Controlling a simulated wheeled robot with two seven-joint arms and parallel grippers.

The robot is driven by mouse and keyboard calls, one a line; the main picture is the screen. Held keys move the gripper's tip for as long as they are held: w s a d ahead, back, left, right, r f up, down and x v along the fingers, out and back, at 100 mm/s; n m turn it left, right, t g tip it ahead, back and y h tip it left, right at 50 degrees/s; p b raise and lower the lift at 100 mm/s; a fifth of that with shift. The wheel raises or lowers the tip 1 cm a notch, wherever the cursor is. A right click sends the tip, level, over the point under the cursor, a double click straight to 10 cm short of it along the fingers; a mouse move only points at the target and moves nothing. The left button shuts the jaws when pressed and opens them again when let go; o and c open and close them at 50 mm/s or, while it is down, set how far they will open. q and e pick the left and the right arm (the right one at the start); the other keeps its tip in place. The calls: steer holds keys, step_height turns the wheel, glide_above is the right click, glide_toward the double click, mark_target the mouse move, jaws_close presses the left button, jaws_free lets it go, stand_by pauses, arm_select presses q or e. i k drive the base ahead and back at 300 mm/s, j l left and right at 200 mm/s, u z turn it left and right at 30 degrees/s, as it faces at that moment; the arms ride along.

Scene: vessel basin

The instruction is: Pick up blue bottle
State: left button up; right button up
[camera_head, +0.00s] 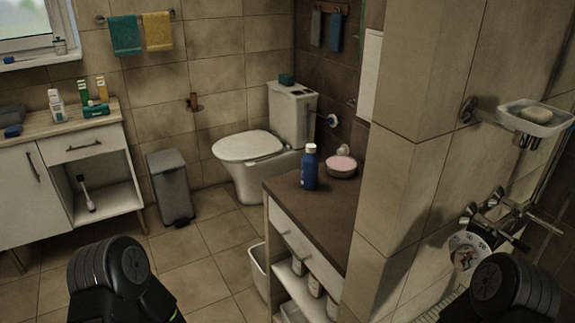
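The blue bottle (309,171) with a white cap stands upright on the brown top of a low cabinet (290,193), right of the picture's middle. A bowl with pink contents stands close to its right. Black rounded parts of my two arms show at the bottom left and bottom right, both well apart from the bottle. The fingers of neither gripper can be seen, so nothing shows of what they hold.
A tiled wall corner (405,130) rises right of the cabinet, close to the bottle's side. A pink bowl (341,167) is beside the bottle. A toilet (250,150) and grey bin (171,187) stand behind. Tiled floor (205,250) is clear left of the cabinet.

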mark_target(310, 161)
steer(key=z, duration=0.7)
steer(key=j+z, duration=0.4)
steer(key=i+j+z, duration=0.1)
steer(key=j+z, duration=0.5)
steer(key=z, duration=0.15)
steer(key=j+z, duration=0.4)
steer(key=k+j, duration=0.15)
steer(key=j, duration=0.25)
steer(key=k+j+z, duration=0.15)
steer(key=j, duration=0.3)
steer(key=k+j, duration=0.15)
steer(key=j, duration=0.25)
steer(key=k+j+z, duration=0.1)
steer(key=j, duration=0.3)
steer(key=k, duration=0.1)
